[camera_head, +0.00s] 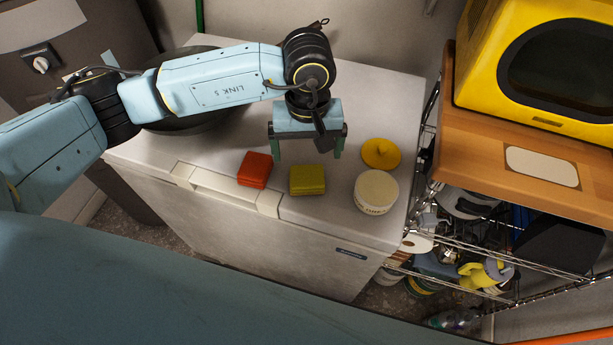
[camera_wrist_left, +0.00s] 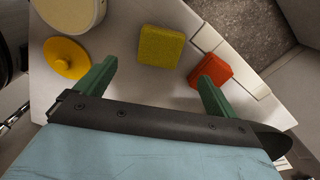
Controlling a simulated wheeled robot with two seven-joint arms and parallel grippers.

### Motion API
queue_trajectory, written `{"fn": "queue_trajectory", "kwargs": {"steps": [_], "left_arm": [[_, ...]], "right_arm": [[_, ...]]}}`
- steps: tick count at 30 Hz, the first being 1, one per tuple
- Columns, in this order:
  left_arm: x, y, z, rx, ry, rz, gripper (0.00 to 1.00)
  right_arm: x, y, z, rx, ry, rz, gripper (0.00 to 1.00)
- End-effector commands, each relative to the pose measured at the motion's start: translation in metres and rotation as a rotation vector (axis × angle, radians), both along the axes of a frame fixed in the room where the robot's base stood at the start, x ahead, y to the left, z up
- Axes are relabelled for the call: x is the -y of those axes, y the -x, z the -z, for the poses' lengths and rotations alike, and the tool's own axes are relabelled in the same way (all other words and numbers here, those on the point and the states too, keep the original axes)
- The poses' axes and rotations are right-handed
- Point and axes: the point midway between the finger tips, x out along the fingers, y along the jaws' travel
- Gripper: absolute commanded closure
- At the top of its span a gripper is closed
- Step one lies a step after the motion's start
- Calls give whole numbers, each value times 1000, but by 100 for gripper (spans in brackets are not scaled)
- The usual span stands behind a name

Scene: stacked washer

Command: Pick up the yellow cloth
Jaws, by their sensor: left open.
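The yellow cloth (camera_head: 307,180) is a folded square lying flat on the white appliance top, near its front edge. It also shows in the left wrist view (camera_wrist_left: 161,46), ahead of and between my two green fingers. A red folded cloth (camera_head: 255,170) lies just to its left; it shows in the wrist view (camera_wrist_left: 211,72) close by one fingertip. My left gripper (camera_head: 307,157) is open and empty, pointing down above and slightly behind the yellow cloth, apart from it. My right gripper is not in view.
A round cream container (camera_head: 376,192) and a yellow lid with a knob (camera_head: 381,154) stand right of the yellow cloth on the white top (camera_head: 225,219). A wooden shelf (camera_head: 470,130) with a yellow microwave (camera_head: 540,65) stands at the right. A dark round object (camera_head: 190,122) lies behind my left arm.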

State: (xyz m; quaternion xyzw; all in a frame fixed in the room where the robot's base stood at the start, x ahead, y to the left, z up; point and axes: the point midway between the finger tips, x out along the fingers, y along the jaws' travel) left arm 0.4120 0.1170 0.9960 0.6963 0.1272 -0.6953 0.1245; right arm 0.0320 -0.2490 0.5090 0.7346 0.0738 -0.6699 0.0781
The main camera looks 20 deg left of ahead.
Motion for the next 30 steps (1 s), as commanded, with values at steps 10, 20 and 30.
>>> {"fn": "queue_trajectory", "kwargs": {"steps": [10,20,30], "left_arm": [[1,1,40,-2,2,0,5],[0,3,84,-3,4,-2,5],[-1,3,90,0,4,0,9]], "right_arm": [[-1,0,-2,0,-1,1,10],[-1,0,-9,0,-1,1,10],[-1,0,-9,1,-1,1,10]]}}
